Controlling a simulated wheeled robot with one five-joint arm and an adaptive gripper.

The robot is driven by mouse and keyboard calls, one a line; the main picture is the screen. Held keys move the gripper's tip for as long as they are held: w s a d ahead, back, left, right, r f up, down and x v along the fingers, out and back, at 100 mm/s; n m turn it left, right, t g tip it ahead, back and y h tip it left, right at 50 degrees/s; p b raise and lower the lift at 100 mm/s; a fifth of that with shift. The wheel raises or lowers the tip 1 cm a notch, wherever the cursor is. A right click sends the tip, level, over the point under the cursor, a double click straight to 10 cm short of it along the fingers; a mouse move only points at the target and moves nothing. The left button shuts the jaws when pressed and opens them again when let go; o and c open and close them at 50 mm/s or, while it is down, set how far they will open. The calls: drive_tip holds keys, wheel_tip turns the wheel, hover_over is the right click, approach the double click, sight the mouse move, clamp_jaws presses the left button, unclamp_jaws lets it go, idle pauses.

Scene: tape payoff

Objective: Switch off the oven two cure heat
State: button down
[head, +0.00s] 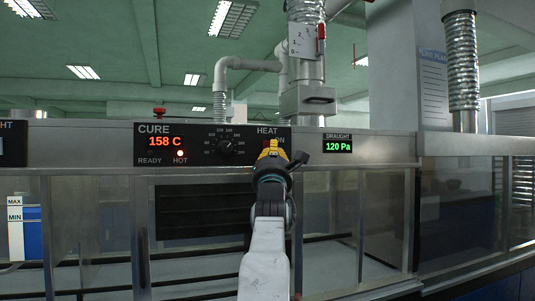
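A black control panel (212,163) marked CURE is on the front of a steel oven. Its red display (165,142) reads 158 C, and the red HOT lamp (180,153) is lit. A round dial (225,147) sits right of the display. Right of that is the HEAT label, with part of a red switch (266,143) and the letters ON below it. My gripper (272,150), yellow at its tip, is in front of the HEAT switch and hides most of it. I cannot tell whether it touches the switch or whether its fingers are open. No oven number is readable.
A green DRAUGHT display (338,146) reads 120 Pa, close right of my gripper. Part of another panel (13,143) shows at the far left, above a blue level gauge (24,230). A duct (307,70) with a red-handled lever (321,38) rises above the oven.

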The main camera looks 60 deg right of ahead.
drive_tip(key=shift+s+a, duration=0.1)
drive_tip(key=shift+s+a+r+b, duration=0.1)
drive_tip(key=shift+s+a+b, duration=0.35)
drive_tip(key=shift+b, duration=0.1)
idle(0.7)
